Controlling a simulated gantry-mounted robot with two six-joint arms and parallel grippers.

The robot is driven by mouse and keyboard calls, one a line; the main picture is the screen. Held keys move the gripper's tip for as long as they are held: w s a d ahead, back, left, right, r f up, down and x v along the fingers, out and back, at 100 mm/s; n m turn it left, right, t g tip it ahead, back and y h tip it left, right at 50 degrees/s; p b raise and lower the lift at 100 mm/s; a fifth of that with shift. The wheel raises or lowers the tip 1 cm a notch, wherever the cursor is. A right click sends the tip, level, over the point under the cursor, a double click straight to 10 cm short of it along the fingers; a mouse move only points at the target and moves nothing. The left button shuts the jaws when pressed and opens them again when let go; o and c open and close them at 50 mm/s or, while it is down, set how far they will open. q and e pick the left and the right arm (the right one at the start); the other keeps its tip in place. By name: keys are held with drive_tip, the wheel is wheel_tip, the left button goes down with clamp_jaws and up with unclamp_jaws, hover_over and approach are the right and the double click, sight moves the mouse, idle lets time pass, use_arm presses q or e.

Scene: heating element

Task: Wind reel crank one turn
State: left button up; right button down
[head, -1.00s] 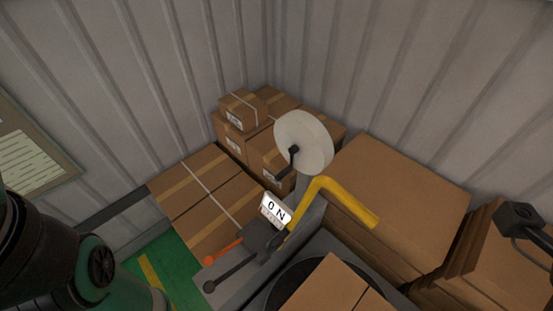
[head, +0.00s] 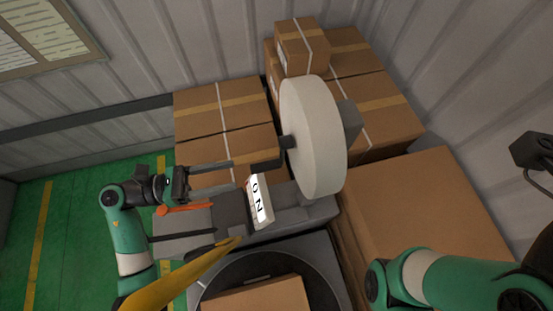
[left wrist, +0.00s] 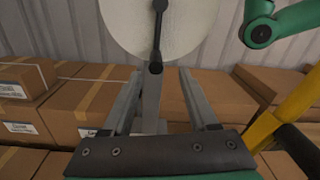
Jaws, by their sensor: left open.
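The reel (head: 322,135) is a large pale disc on a grey stand, upright in the middle of the head view. In the left wrist view the reel (left wrist: 190,25) fills the top, and its dark crank (left wrist: 157,42) hangs down from the hub with a knob at the lower end. My left gripper (head: 236,174) is open in front of the reel, pointing toward it. In the left wrist view its fingers (left wrist: 160,74) stand apart on either side of the crank's lower end, and I see no grip on it. My right arm shows at the lower right; its gripper is out of view.
A white ON sign (head: 259,200) stands just below the left fingers. An orange-tipped lever (head: 185,208) and a yellow bar (head: 185,278) are close by. Cardboard boxes (head: 370,100) stack behind and to the right. A box lies on a dark round turntable (head: 235,268).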

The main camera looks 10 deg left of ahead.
use_arm(q)
drive_tip(key=a+f, duration=0.1)
drive_tip(key=a, duration=0.1)
drive_tip(key=p, duration=0.2)
approach(279, 164)
drive_tip(key=shift+t, duration=0.3)
drive_tip(key=x, duration=0.4)
drive_tip(key=f+x, duration=0.1)
drive_tip(key=x, duration=0.2)
drive_tip(key=shift+w+f, duration=0.15)
use_arm(e)
drive_tip(key=shift+s+a+r+h, duration=0.2)
drive_tip(key=shift+a+r+h, duration=0.1)
drive_tip(key=shift+r, duration=0.1)
use_arm(q)
drive_tip(key=shift+c, duration=0.2)
clamp_jaws()
